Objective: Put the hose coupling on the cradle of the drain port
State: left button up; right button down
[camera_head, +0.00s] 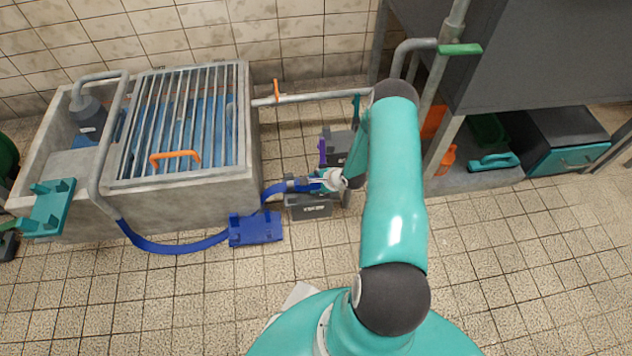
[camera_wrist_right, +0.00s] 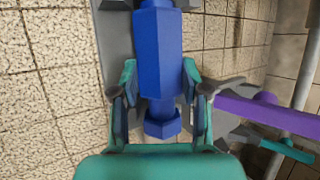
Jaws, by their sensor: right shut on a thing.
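The blue hose coupling (camera_head: 298,184) is at the end of a blue hose (camera_head: 180,246). My right gripper (camera_head: 322,182) is shut on it, and the wrist view shows the blue hexagonal coupling (camera_wrist_right: 158,50) lying between the two fingers (camera_wrist_right: 160,90). In the head view the coupling is over or beside a dark grey labelled block (camera_head: 310,208), seemingly the drain port's cradle. Grey cradle parts (camera_wrist_right: 117,45) show behind the coupling in the wrist view. I cannot tell whether the coupling touches them. My left gripper is not in view.
A concrete basin (camera_head: 190,205) with a metal grating stands at the left. A blue bracket (camera_head: 255,230) is at its front. A purple lever (camera_head: 322,152) stands close to my right gripper; it also shows in the wrist view (camera_wrist_right: 260,110). Open tiled floor lies in front.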

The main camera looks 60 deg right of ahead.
jog(key=shift+f, duration=0.3)
jog(key=shift+c, duration=2.4)
grip_release()
jog(key=v, duration=1.2)
